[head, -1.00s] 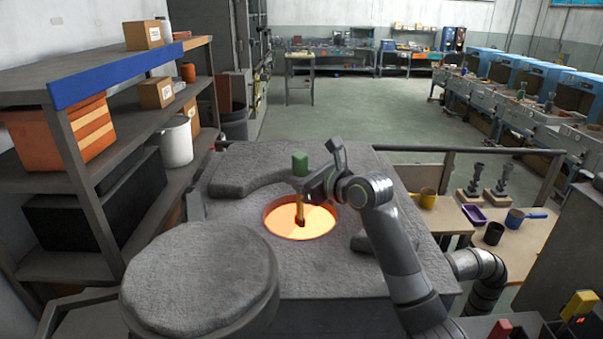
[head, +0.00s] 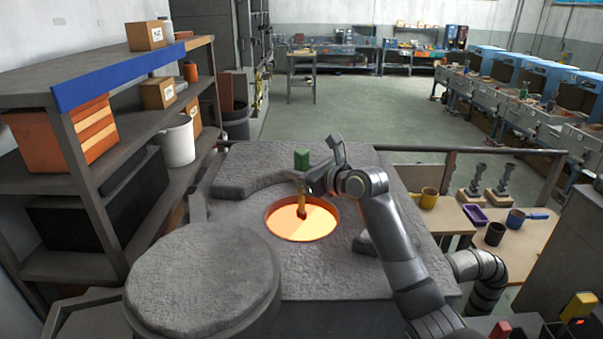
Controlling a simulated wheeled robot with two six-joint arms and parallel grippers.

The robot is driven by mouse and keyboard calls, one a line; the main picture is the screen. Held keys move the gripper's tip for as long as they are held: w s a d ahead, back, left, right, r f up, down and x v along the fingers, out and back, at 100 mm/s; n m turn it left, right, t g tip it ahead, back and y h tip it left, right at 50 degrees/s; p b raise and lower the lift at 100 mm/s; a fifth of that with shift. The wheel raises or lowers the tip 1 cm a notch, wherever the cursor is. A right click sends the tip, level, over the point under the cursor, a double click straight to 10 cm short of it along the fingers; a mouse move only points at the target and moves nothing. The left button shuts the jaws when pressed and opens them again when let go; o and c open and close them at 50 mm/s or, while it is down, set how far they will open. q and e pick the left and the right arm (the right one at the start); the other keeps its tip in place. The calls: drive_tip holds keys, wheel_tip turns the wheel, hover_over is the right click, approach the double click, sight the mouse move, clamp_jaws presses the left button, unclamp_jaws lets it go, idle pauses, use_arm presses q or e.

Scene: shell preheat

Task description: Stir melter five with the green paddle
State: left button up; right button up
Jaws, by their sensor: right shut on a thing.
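The melter (head: 330,270) is a grey, rough-topped block in the middle of the head view, with a round glowing orange opening (head: 315,226). Its round grey lid (head: 200,275) is swung to the front left, off the opening. The green paddle (head: 302,160) is upright, with a green top and a yellowish shaft that reaches down to the glowing opening. My right gripper (head: 304,183) is shut on the paddle below its green top, above the opening. How deep the paddle's lower end sits is hard to tell. My left gripper does not show.
A metal shelf (head: 120,85) with boxes and a white bucket (head: 176,140) stands at the left. At the right, a wooden bench holds a yellow mug (head: 428,198), a purple tray (head: 475,215) and a dark cup (head: 495,234). A rail (head: 490,151) runs behind the bench.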

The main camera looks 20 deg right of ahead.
drive_tip(key=a, duration=0.1)
drive_tip(key=s+a, duration=0.1)
drive_tip(key=a, duration=0.2)
drive_tip(key=shift+s+r, duration=0.1)
drive_tip(key=shift+s, duration=0.25)
drive_tip(key=s, duration=0.4)
drive_tip(key=shift+d, duration=0.2)
